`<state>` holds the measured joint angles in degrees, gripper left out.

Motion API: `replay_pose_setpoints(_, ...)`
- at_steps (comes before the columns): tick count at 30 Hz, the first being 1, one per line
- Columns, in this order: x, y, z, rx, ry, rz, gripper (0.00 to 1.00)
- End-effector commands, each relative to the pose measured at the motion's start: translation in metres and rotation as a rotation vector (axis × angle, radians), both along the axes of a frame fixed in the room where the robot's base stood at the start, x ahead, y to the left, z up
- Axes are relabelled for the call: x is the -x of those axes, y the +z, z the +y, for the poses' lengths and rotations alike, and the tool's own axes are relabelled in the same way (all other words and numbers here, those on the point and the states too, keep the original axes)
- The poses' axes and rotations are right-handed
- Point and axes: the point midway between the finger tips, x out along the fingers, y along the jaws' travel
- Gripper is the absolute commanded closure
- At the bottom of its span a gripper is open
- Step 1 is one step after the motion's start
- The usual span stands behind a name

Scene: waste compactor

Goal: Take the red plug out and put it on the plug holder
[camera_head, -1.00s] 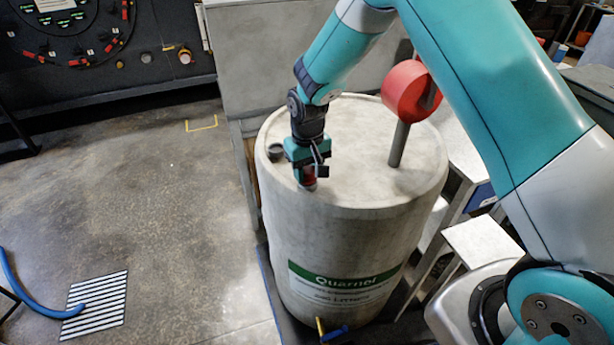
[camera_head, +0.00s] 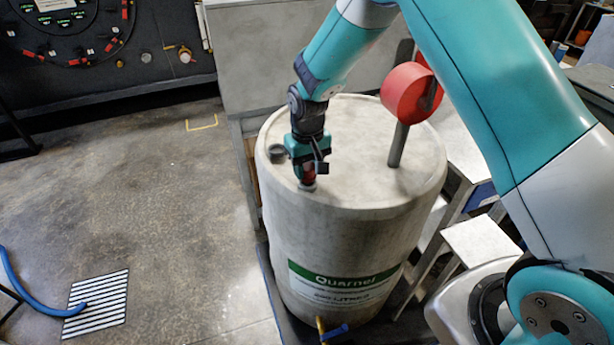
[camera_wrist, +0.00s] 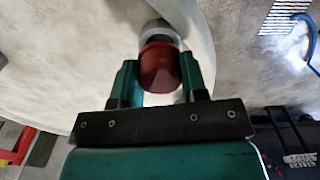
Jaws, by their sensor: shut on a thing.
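The red plug (camera_head: 309,173) is between the fingers of my gripper (camera_head: 308,168), at the near left edge of the top of a large pale drum (camera_head: 345,235). In the wrist view the red plug (camera_wrist: 159,67) is between the two teal fingers, and my gripper (camera_wrist: 158,75) is shut on it. A pale grey round collar (camera_wrist: 158,30) shows just beyond the plug; I cannot tell whether they still touch. A dark round cup-like fitting (camera_head: 277,153) sits on the drum top, left of my gripper. I cannot tell whether it is the plug holder.
A red round piece on a grey rod (camera_head: 397,145) stands at the right of the drum top, close to my arm. A blue-handled tap (camera_head: 334,333) is at the drum's foot. A grey wall or cabinet (camera_head: 270,60) stands behind. Floor at left is mostly clear.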

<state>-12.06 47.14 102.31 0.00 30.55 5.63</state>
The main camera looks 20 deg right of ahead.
Motion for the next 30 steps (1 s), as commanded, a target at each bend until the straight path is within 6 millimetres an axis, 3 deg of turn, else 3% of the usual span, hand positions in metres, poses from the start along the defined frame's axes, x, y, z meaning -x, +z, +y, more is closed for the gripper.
replay_pose_setpoints(30, 0.0, 0.043, 0.0, 0.0, 0.0, 0.0, 0.88)
